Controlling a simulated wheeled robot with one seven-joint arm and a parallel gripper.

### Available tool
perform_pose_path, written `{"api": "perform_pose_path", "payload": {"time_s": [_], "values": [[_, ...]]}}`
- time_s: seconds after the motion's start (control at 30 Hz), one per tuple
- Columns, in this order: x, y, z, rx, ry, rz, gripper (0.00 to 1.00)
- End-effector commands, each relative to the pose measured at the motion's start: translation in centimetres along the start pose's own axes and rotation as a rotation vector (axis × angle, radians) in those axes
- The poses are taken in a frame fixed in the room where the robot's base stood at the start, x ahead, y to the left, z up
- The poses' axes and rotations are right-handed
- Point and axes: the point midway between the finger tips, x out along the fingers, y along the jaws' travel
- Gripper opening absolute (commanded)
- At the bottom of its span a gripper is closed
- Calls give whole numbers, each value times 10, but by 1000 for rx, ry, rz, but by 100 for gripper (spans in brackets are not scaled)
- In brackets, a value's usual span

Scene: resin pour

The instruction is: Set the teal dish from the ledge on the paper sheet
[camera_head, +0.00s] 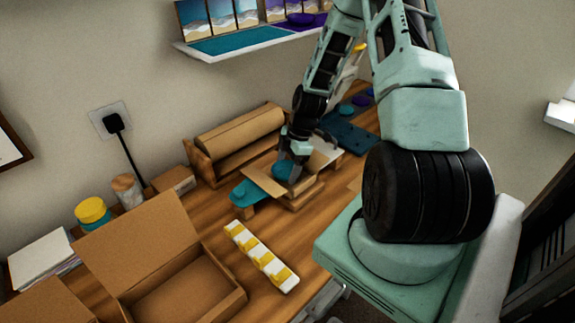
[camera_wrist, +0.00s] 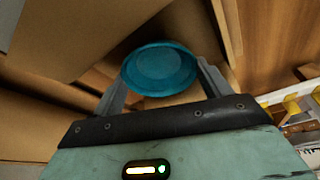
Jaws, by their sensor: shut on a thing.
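The teal dish (camera_head: 282,170) is a small round dish, seen from above between the two fingers in the wrist view (camera_wrist: 160,68). My gripper (camera_head: 292,163) is shut on it, and in the wrist view the fingers (camera_wrist: 163,85) lie along its two sides. The dish is over or at a brown paper sheet (camera_head: 262,183) on a low stack on the table; brown surfaces also lie below it in the wrist view. I cannot tell whether the dish touches the sheet. A wall ledge (camera_head: 236,43) with teal and purple areas is at the top.
A teal board (camera_head: 247,192) is left of the stack, and a brown paper roll on a stand (camera_head: 238,132) is behind. A white rack with yellow clips (camera_head: 260,256) and an open cardboard box (camera_head: 185,285) stand in front. Bare wood (camera_head: 205,213) lies between.

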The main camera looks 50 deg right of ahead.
Motion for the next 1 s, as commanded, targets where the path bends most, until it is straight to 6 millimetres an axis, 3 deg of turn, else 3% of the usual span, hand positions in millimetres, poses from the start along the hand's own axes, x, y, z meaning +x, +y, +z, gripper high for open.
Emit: {"api": "perform_pose_path", "payload": {"time_s": [0.13,0.17,0.2,0.23,0.63,0.77,1.0], "values": [[4,0,1,0,0,0,52],[3,0,1,0,0,0,85],[3,0,1,0,0,0,96],[3,0,1,0,0,0,98],[-6,1,0,0,0,3,98],[-26,1,1,1,-2,4,98],[-77,1,2,1,-3,6,98]]}}
